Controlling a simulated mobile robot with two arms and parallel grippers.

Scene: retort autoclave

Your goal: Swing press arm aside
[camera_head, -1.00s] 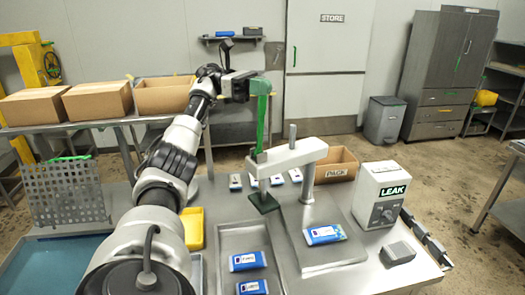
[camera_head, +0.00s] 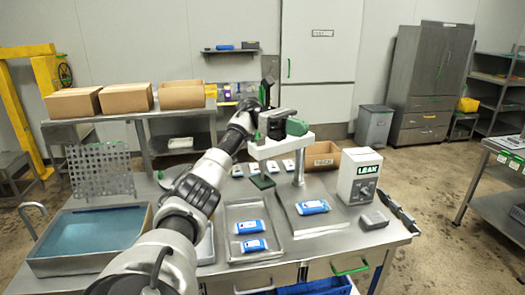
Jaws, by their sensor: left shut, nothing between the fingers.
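The press arm is a white beam (camera_head: 262,151) on an upright post (camera_head: 299,170) at the metal bench. The beam reaches left from the post, and a dark green square pad (camera_head: 262,181) shows below its left end. My left gripper (camera_head: 300,127), with green at its end, is shut and empty. It is in front of or just above the beam's right part and hides some of it. I cannot tell whether it touches the beam. A blue-and-white pouch (camera_head: 313,207) lies on the plate (camera_head: 335,222) right of the post. My right gripper is out of view.
A white LEAK box (camera_head: 358,176) and a small grey block (camera_head: 374,220) stand to the right. Two pouches lie in a metal tray (camera_head: 232,213). A blue-bottomed basin (camera_head: 85,238) is at left. Cardboard boxes (camera_head: 125,97) stand on the rear table. An open PACK carton (camera_head: 322,160) is behind the post.

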